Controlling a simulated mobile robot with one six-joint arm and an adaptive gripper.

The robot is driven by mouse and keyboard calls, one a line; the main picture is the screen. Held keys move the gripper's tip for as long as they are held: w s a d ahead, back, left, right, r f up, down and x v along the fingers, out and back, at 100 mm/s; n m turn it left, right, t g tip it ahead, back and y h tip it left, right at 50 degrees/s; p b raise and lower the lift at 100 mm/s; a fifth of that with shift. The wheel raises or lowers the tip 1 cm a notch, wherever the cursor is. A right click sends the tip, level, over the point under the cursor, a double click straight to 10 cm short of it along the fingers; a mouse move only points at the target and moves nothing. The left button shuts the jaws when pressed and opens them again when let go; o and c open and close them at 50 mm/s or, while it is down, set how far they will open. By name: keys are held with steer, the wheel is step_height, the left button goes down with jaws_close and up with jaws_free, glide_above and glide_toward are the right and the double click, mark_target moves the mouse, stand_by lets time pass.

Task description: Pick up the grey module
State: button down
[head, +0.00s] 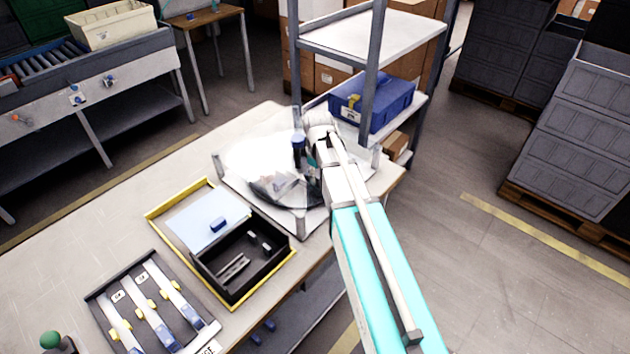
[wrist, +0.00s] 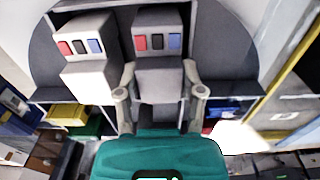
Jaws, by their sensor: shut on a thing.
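Two light grey modules, each with a red, a dark and a blue patch on its face, show in the wrist view. One grey module (wrist: 159,72) is in the middle between my fingers, and the other grey module (wrist: 88,75) is to its left. My gripper (wrist: 159,92) has a finger on each side of the middle module and is shut on it. In the head view my gripper (head: 311,172) is at the right part of a pale round fixture (head: 255,155) at the far end of the bench. The modules cannot be made out clearly there.
A black tray (head: 214,276) with small parts and a pale blue panel (head: 205,217) lie inside a yellow border. A rack of strips (head: 110,290) is at the front left. A shelf (head: 385,40) with a blue bin (head: 385,103) stands close behind my arm.

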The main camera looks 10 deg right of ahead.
steer(key=shift+r, duration=0.15)
step_height(320, 180, up, 3)
steer(key=p, duration=0.2)
steer(key=shift+f+p, duration=0.2)
steer(key=shift+p, duration=0.2)
steer(key=s+r+p, duration=1)
steer(key=s, duration=0.4)
steer(key=shift+a, duration=0.15)
steer(key=shift+r, duration=0.1)
steer(key=shift+d, duration=0.2)
stand_by(0.3)
